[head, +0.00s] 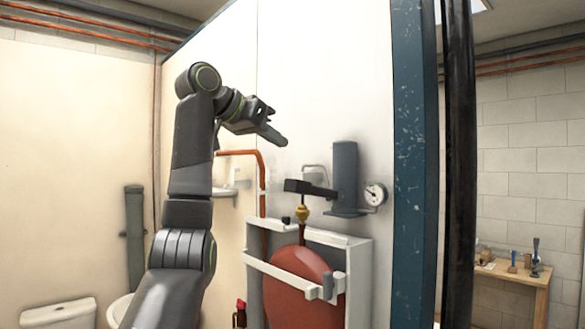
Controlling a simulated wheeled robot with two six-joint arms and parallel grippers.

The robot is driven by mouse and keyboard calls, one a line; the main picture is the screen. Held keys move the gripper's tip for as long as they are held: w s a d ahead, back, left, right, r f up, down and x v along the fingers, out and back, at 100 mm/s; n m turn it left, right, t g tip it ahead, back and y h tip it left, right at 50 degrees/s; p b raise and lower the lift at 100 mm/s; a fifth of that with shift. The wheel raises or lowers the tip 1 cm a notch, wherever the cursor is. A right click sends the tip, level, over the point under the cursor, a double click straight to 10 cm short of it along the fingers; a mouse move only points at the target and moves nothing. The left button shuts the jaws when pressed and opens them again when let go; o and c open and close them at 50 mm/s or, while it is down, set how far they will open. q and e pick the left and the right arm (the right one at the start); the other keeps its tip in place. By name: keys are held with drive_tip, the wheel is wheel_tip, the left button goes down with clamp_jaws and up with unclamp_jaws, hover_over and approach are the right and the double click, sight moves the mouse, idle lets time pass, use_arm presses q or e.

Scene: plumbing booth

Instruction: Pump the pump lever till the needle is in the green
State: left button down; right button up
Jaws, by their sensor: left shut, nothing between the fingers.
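A blue-grey pump body (345,172) is mounted upright on the white wall panel, with a small ledge at its foot. A dark bar (312,188), which looks like the pump lever, sticks out from it to the left and lies about level. A round white gauge (375,194) sits just right of the pump; its needle and any green zone are too small to read. My left gripper (275,132) is shut and empty. It shows above and to the left of the bar, apart from it. My right gripper is out of view.
A red tank (296,285) stands in a white frame (358,265) below the pump, with a brass fitting (302,213) on top. A copper pipe (262,180) runs down left of it. A dark post (459,160) stands right; a wooden bench (518,272) is beyond.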

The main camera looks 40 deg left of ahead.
sight(316, 190)
use_arm(q)
drive_tip(key=p+x, duration=0.1)
drive_tip(key=x, duration=0.4)
drive_tip(key=shift+w+p, duration=0.35)
drive_tip(key=shift+p, duration=0.05)
wheel_tip(316, 190, down, 3)
drive_tip(key=shift+f, duration=0.15)
drive_tip(key=shift+s+a+f+b, duration=0.1)
drive_tip(key=shift+s+f+b, duration=0.25)
drive_tip(key=shift+f, duration=0.2)
drive_tip(key=shift+w, duration=0.1)
drive_tip(key=shift+f, duration=0.1)
